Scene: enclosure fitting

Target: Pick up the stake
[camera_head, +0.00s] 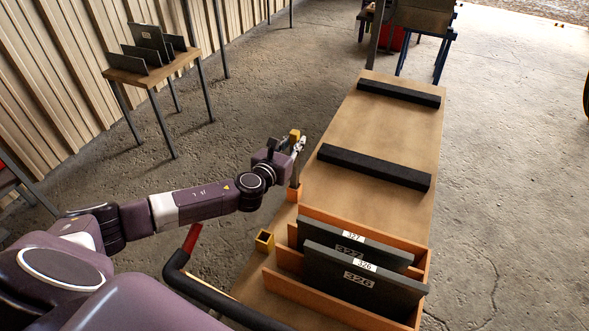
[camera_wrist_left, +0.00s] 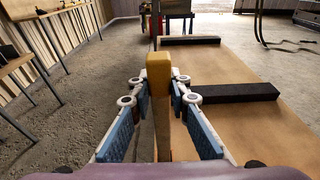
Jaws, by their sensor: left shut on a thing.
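The stake is an upright wooden post with a yellow top (camera_head: 294,136) at the left edge of the flatbed. Its lower end is at an orange socket (camera_head: 294,194); I cannot tell how deep it sits. My left gripper (camera_head: 298,147) is shut on the stake just below the yellow top. In the left wrist view, the stake (camera_wrist_left: 159,75) stands between the two blue-padded fingers of my left gripper (camera_wrist_left: 160,102), its yellow top above them. My right gripper is not in view.
The wooden flatbed (camera_head: 375,125) carries two black bars (camera_head: 374,167) and an orange rack (camera_head: 275,285) with dark panels marked 327 (camera_head: 350,248) and 326 (camera_head: 365,280). An empty yellow socket (camera_head: 265,241) is nearer me. A side table (camera_head: 150,72) holds grey plates.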

